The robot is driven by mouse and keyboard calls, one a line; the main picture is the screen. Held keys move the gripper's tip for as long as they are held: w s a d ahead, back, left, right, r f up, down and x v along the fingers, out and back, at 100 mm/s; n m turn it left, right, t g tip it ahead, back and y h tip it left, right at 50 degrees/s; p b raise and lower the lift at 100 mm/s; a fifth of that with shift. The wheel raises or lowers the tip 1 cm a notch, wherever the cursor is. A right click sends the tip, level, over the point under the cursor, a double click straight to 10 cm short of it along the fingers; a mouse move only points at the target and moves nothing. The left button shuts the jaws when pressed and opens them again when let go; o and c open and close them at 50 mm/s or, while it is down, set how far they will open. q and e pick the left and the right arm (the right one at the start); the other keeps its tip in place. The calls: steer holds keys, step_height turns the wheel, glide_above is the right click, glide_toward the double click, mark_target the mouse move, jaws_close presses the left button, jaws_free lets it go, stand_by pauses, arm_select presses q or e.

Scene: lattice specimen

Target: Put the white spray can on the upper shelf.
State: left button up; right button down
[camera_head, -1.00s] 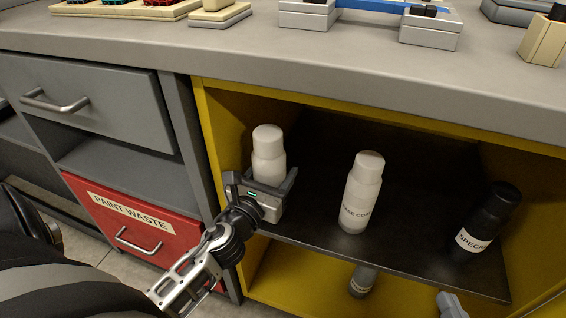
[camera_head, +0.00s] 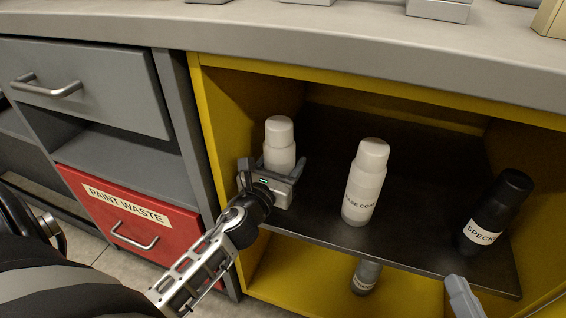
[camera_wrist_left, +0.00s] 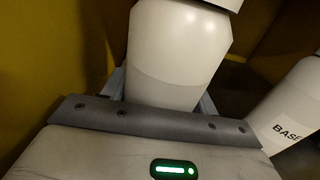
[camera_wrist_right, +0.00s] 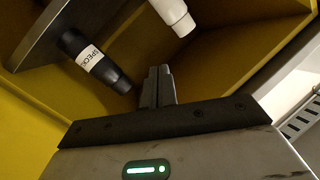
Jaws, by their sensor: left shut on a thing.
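The white spray can (camera_head: 280,143) is upright at the front left of the dark upper shelf (camera_head: 415,235) in the yellow cabinet. My left gripper (camera_head: 279,180) is shut around its lower part. The can's base is hidden, so I cannot tell whether it touches the shelf. The can also fills the middle of the left wrist view (camera_wrist_left: 175,60). Only the fingertips of my right gripper (camera_head: 462,297) show at the bottom right of the head view. In the right wrist view its fingers (camera_wrist_right: 157,85) are together and empty, below the shelf's front edge.
A white BASE COAT can (camera_head: 364,185) stands right of the held can. A black SPECK-labelled can (camera_head: 495,212) stands at the shelf's right. Another can (camera_head: 365,276) is below the shelf. The grey counter (camera_head: 300,40) overhangs. Bare shelf lies between the cans.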

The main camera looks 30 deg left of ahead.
arm_select(q)
steer(key=o, duration=1.2)
steer(key=shift+f, duration=0.1)
